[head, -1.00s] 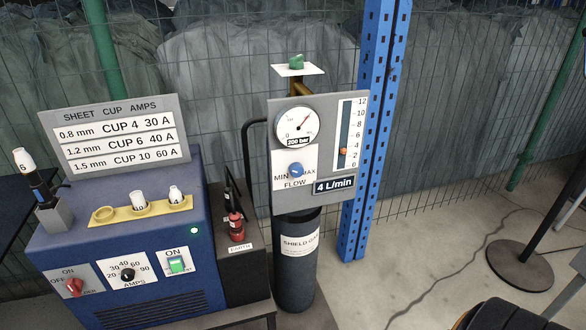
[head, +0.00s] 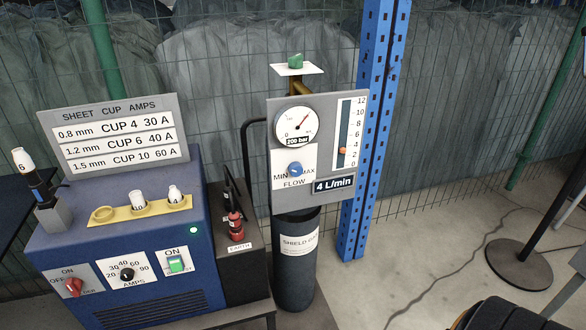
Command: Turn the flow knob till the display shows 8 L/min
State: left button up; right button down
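The blue flow knob (head: 295,169) sits on a white label marked MIN, MAX and FLOW, on the grey gauge panel (head: 326,109). The black display (head: 333,184) below and right of it reads 4 L/min. The flow tube (head: 345,135) has a scale from 0 to 12, and its orange float (head: 343,151) stands near 4. The round gauge (head: 296,122) above the knob is labelled 200 bar. Neither of my grippers shows, and nothing touches the knob.
A blue welder (head: 120,245) with knobs, a lit green switch and white cups stands at left, under a sheet-cup-amps sign (head: 115,133). A dark gas cylinder (head: 296,265) stands below the panel. A blue post (head: 376,120) rises just right. Floor at right is partly clear.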

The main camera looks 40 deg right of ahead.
aim_at(295, 170)
jog(key=z, duration=1.45)
